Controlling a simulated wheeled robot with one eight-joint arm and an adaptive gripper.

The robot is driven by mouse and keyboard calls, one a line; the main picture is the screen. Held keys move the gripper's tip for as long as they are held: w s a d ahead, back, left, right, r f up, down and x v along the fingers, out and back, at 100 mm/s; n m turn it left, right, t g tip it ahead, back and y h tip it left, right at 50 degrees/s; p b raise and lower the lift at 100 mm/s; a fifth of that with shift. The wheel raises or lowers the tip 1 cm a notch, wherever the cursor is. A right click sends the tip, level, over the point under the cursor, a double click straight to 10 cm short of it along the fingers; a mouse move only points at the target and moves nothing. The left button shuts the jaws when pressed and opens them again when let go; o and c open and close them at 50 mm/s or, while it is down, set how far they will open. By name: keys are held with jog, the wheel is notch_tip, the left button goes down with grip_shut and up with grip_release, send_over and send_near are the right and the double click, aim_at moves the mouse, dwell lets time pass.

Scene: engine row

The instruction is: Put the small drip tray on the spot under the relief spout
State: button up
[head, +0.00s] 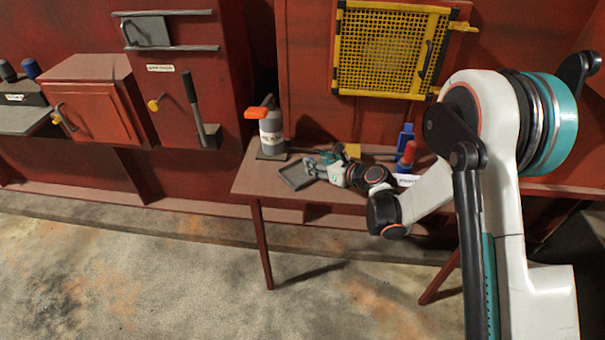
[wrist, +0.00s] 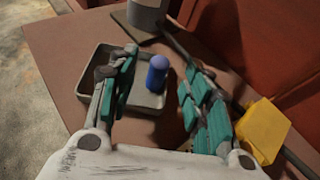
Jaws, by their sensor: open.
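The small drip tray (head: 297,175) is a shallow grey tray at the left end of the brown table. In the wrist view the tray (wrist: 82,72) lies flat under my left finger. A short blue round-topped post (wrist: 157,75) stands at its right side; I cannot tell whether it is fixed to the tray. My gripper (head: 322,161) is beside the tray in the head view. In the wrist view my gripper (wrist: 160,62) is open, with the blue post between its teal-padded fingers; neither finger clearly touches it. I cannot make out the relief spout or the spot under it.
A grey can with an orange top (head: 270,130) stands behind the tray. The table (head: 250,181) has a bare left front corner. A yellow mesh guard (head: 390,50) hangs above.

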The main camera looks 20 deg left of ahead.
aim_at(300, 169)
jog(key=b+x, duration=0.1)
jog(key=x, duration=0.2)
jog(key=shift+w+a+f, duration=0.1)
jog(key=shift+w+a, duration=0.05)
jog(key=shift+a, duration=0.1)
grip_shut()
